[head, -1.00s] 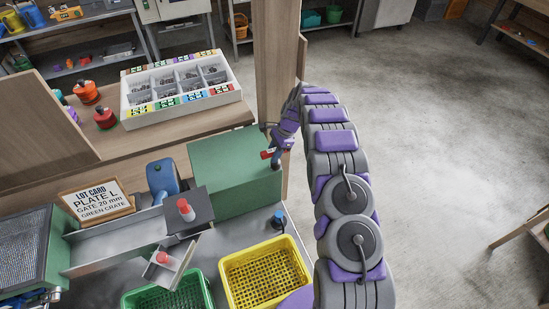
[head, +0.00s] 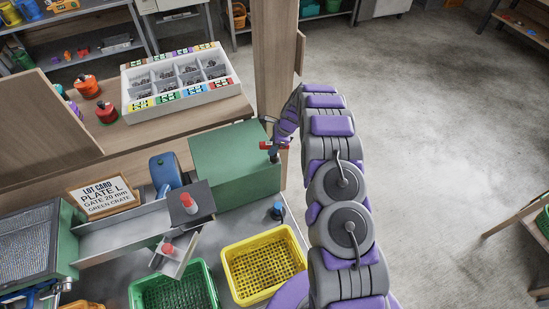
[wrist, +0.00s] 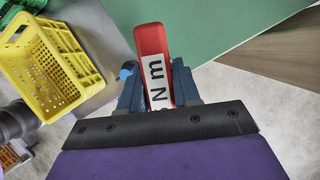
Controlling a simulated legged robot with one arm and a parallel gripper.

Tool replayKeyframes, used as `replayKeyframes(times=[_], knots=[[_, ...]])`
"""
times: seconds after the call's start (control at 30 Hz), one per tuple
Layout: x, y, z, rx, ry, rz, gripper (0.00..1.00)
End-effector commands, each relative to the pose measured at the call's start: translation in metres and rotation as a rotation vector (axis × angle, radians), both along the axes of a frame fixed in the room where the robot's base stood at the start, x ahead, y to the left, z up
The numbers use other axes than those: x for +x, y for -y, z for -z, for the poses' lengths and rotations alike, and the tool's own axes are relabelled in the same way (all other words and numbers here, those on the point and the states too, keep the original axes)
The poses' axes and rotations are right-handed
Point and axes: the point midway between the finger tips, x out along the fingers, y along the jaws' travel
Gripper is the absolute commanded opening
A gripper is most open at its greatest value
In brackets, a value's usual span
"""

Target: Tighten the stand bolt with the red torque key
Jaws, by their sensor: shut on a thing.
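The red torque key (wrist: 150,42) is between the fingers of my gripper (wrist: 156,82), which is shut on it. Its white label with black letters, partly hidden, faces the wrist camera. In the head view the key (head: 267,145) shows as a small red piece at the right edge of the green block (head: 232,165), with my gripper (head: 276,150) there. A blue knob (head: 277,210) stands on the grey bench below the block. It also shows in the wrist view (wrist: 127,70), left of the key. I cannot tell whether this knob is the stand bolt.
A yellow crate (head: 290,236) and a green crate (head: 210,282) stand at the bench front. A grey chute (head: 125,238) with red knobs and a lot card (head: 102,196) are left. A white parts tray (head: 190,94) is behind. Open floor lies right.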

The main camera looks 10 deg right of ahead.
Motion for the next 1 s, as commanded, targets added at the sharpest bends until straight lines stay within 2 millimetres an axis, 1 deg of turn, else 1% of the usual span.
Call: replayKeyframes(times=[0.2, 0.63, 1.0], knots=[[0.0, 0.0003, -0.0006, -0.001, -0.001, 0.056, 0.0], [0.0, -0.0002, -0.0009, 0.0, -0.001, 0.077, 0.0], [0.0013, 0.0005, -0.0024, 0.0, -0.001, 0.212, 0.0]])
